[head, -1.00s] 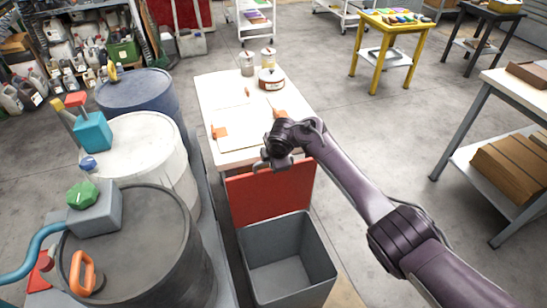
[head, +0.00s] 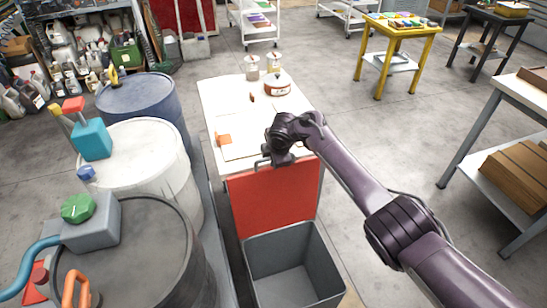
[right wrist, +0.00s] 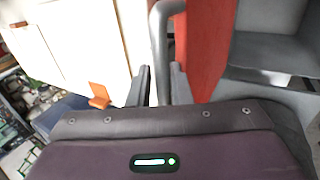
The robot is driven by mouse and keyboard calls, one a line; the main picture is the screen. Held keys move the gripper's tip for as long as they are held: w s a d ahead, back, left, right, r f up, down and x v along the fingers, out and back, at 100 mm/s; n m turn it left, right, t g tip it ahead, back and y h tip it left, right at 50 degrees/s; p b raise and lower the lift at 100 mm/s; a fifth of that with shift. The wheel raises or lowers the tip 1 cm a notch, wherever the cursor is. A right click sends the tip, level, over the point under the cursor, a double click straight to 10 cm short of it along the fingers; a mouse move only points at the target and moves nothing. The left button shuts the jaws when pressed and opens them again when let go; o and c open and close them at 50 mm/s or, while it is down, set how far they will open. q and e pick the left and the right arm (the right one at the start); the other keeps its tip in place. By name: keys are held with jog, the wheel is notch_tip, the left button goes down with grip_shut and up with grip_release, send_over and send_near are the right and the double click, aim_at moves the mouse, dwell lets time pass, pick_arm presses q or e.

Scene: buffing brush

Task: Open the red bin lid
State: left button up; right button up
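The red bin lid (head: 272,198) stands open, roughly upright, at the far edge of the grey bin (head: 293,265). The bin's open inside looks empty. My right gripper (head: 272,160) is at the lid's top edge, by its grey handle. In the right wrist view, the handle (right wrist: 160,40) runs between the two fingers of my right gripper (right wrist: 160,85), which are closed in around it. The red lid (right wrist: 207,45) is just right of the handle there. My left gripper is not in view.
A pale table (head: 225,95) with cans and brushes stands behind the lid. A white drum (head: 150,165), a dark drum (head: 150,260) and a blue drum (head: 145,100) stand on the left. Open floor (head: 385,150) lies to the right.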

jog(key=shift+o, duration=0.8)
jog(key=shift+f, duration=0.1)
jog(key=shift+s, duration=0.15)
jog(key=shift+d, duration=0.1)
jog(key=a+p+v, duration=0.1)
jog(key=v, duration=0.6)
jog(key=shift+d+r, duration=0.5)
jog(key=shift+s, duration=0.1)
